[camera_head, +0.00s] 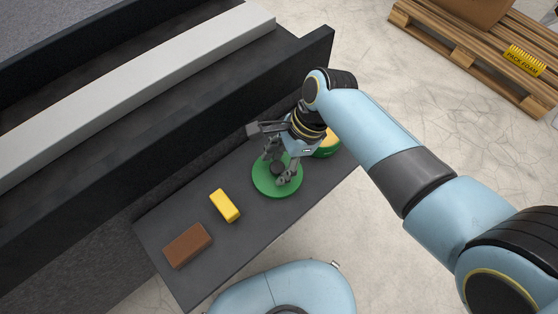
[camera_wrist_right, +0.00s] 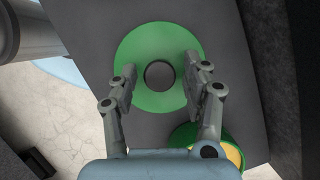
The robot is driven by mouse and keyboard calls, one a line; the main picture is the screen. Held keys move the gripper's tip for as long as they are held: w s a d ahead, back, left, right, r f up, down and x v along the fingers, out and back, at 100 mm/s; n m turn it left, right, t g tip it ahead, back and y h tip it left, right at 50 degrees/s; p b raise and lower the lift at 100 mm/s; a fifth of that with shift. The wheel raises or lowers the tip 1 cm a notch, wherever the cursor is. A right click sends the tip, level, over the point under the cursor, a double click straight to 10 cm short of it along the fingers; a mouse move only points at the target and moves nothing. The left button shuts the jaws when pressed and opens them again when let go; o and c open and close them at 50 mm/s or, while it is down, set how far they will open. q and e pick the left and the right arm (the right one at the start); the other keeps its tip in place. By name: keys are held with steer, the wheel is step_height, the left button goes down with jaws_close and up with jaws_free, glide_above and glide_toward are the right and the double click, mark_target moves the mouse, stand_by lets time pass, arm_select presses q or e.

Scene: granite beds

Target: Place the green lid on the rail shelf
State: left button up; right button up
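The green lid (camera_head: 262,184) is a round disc with a dark round knob at its centre. It lies flat on a dark grey shelf (camera_head: 255,225) beside the long dark bed. It also shows in the right wrist view (camera_wrist_right: 145,45), with its knob (camera_wrist_right: 159,75). My right gripper (camera_head: 278,168) is over the lid from above. In the right wrist view its two fingers (camera_wrist_right: 160,82) stand apart on either side of the knob, with a gap on each side. My left gripper is not in view. I cannot tell which surface is the rail shelf.
A green round container with yellow inside (camera_head: 327,146) stands close behind the lid. A yellow block (camera_head: 224,205) and a brown block (camera_head: 187,245) lie on the shelf to the left. A light grey beam (camera_head: 140,90) runs along the bed. A wooden pallet (camera_head: 470,50) is at upper right.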

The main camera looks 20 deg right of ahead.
steer(key=p+v, duration=0.3)
steer(key=v, duration=0.9)
steer(key=shift+r, duration=0.15)
steer(key=shift+d, duration=0.1)
stand_by(0.4)
